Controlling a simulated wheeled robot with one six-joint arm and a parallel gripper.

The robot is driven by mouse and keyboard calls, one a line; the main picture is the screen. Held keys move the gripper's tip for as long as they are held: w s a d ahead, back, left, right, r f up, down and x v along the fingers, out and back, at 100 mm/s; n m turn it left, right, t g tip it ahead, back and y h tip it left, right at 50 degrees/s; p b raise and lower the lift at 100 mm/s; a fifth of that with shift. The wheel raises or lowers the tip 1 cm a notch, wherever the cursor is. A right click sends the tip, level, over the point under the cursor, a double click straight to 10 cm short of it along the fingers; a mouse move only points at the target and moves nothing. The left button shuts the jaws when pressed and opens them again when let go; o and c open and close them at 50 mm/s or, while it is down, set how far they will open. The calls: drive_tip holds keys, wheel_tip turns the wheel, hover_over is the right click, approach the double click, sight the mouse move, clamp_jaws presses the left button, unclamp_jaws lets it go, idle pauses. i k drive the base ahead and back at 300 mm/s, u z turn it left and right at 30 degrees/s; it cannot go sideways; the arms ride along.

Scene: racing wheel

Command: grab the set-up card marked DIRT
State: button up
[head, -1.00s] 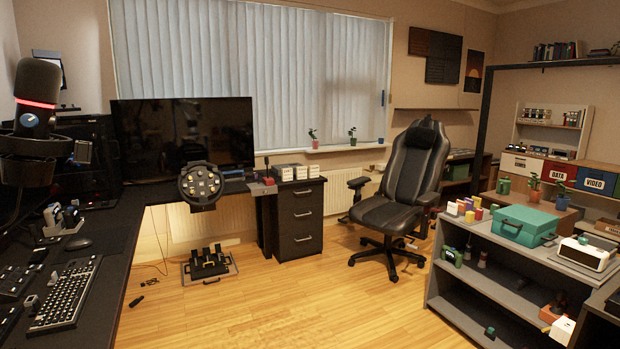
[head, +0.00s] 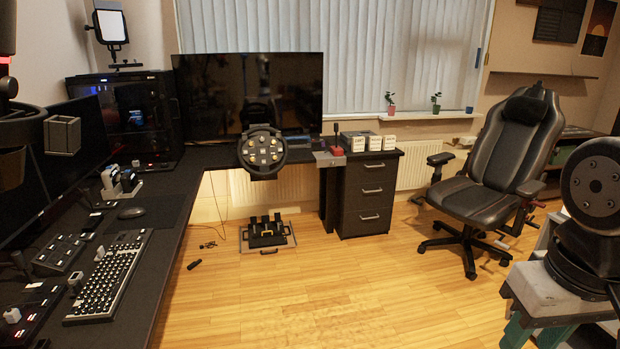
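Several small white card-like blocks with dark markings (head: 373,143) stand in a row on top of the black drawer unit (head: 362,200), under the window. The markings are too small to read, so I cannot tell which one, if any, says DIRT. My gripper is not in view. Only a dark, rounded part of my own arm shows at the right edge, far from the cards.
A racing wheel (head: 262,152) is at the desk, left of the drawers, with pedals (head: 267,231) on the floor below. A black chair (head: 497,165) stands right of the drawers. The wooden floor (head: 330,300) between is mostly clear.

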sight(358, 145)
drive_tip(key=u, duration=0.25)
drive_tip(key=i, duration=1.95)
drive_tip(key=z, duration=0.5)
drive_tip(key=i, duration=1.3)
drive_tip(key=z, duration=0.4)
